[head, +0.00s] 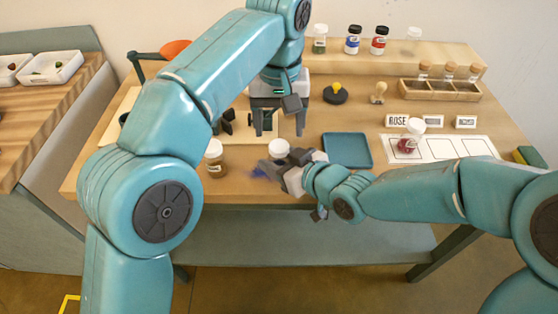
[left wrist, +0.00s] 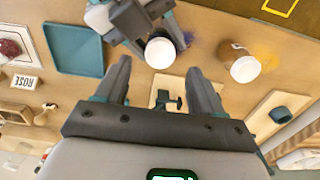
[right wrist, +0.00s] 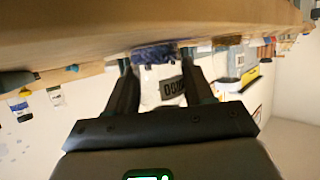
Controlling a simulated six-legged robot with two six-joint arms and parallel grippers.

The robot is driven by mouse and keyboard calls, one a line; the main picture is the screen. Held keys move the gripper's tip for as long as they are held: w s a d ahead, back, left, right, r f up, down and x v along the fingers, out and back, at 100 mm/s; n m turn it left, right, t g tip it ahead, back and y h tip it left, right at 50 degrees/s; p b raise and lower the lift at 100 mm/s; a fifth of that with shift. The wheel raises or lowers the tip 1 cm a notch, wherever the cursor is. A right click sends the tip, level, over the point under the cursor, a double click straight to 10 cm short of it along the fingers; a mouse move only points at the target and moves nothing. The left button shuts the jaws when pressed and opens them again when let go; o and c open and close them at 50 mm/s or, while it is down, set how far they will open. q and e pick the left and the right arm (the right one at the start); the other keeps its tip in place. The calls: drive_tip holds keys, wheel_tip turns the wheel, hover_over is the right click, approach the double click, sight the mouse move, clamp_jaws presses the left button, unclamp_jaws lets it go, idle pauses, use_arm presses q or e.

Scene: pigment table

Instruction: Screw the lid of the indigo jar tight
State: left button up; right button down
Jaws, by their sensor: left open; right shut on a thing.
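The indigo jar (right wrist: 153,53) is between the fingers of my right gripper (head: 284,168), which is shut on it near the table's front edge. Dark blue pigment and part of a dark label show in the right wrist view. Its white lid (head: 278,147) is on top and also shows in the left wrist view (left wrist: 160,53). I cannot tell how tightly the lid sits. My left gripper (head: 265,131) is open and empty, above and slightly behind the lid. In the left wrist view the lid lies just beyond the gap between its fingers (left wrist: 157,78).
A brown-yellow jar with a white lid (head: 214,160) stands close on the left. Blue powder (head: 259,173) lies on the table (head: 240,187) beside the right gripper. A blue tray (head: 347,150) is to the right. A red jar (head: 409,143) stands on a white marked mat (head: 446,147).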

use_arm(q)
drive_tip(key=o, duration=0.4)
drive_tip(key=shift+o, duration=0.2)
use_arm(e)
drive_tip(key=shift+c, duration=1.7)
unclamp_jaws()
use_arm(q)
drive_tip(key=shift+r+p, duration=0.95)
drive_tip(key=shift+p, duration=0.05)
drive_tip(key=shift+s+f+b, duration=0.1)
drive_tip(key=shift+f+b, duration=0.55)
drive_tip(key=shift+b, duration=0.1)
drive_tip(key=shift+f, duration=0.3)
use_arm(e)
drive_tip(key=v, duration=1.6)
drive_tip(key=shift+r, duration=0.2)
drive_tip(key=shift+s, duration=0.15)
